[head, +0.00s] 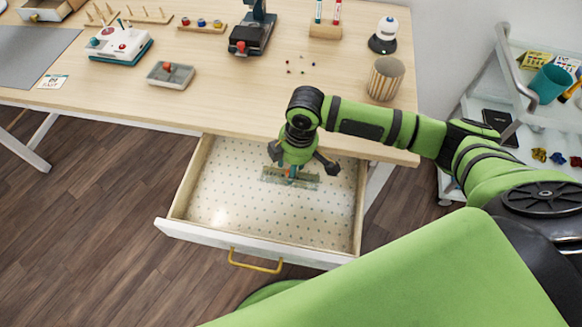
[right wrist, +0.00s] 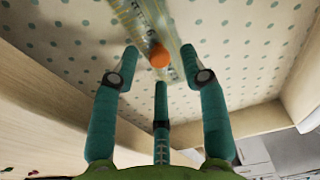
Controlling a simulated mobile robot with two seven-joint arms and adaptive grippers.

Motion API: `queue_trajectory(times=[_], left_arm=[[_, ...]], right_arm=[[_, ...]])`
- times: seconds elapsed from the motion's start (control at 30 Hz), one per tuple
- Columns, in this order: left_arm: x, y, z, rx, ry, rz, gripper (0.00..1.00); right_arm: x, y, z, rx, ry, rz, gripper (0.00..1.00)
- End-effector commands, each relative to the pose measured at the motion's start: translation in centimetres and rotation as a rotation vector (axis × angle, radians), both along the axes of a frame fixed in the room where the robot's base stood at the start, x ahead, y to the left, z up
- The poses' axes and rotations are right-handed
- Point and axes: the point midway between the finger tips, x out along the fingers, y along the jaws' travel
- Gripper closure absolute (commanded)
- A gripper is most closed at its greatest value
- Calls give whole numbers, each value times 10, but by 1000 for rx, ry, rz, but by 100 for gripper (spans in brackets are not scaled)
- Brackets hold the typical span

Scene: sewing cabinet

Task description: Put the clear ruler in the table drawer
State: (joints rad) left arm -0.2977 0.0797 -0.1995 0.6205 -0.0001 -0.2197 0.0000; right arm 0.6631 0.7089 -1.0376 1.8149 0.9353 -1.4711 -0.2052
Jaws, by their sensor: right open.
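The clear ruler (head: 308,181) with an orange knob appears to lie flat on the dotted lining inside the open table drawer (head: 225,205). In the right wrist view the ruler (right wrist: 138,22) runs across the top, with its orange knob (right wrist: 159,56) in front of my fingers. My right gripper (head: 293,174) is over the drawer, pointing down at the ruler. Its teal fingers (right wrist: 160,75) are spread around the knob with gaps on the sides, holding nothing. My left gripper is not in view.
The drawer is pulled out under the tabletop (head: 220,105), with a yellow handle (head: 255,262) in front. A shelf cart (head: 525,130) is at right. The drawer's left side is clear.

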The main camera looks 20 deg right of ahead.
Motion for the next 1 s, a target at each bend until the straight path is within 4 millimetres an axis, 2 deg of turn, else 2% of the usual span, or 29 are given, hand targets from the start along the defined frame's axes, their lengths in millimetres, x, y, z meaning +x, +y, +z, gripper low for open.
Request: queue_trajectory(times=[0.3, 0.5, 0.67, 1.0], left_arm=[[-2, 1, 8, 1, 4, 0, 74], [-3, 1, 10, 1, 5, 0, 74], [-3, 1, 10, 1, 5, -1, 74], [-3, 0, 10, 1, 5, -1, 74]], right_arm=[[-3, -8, 70, -1, -4, 1, 56], [-5, -11, 97, -1, -2, 0, 56], [-6, -12, 105, -1, 0, -1, 56], [-6, -12, 105, -1, 1, -1, 56]])
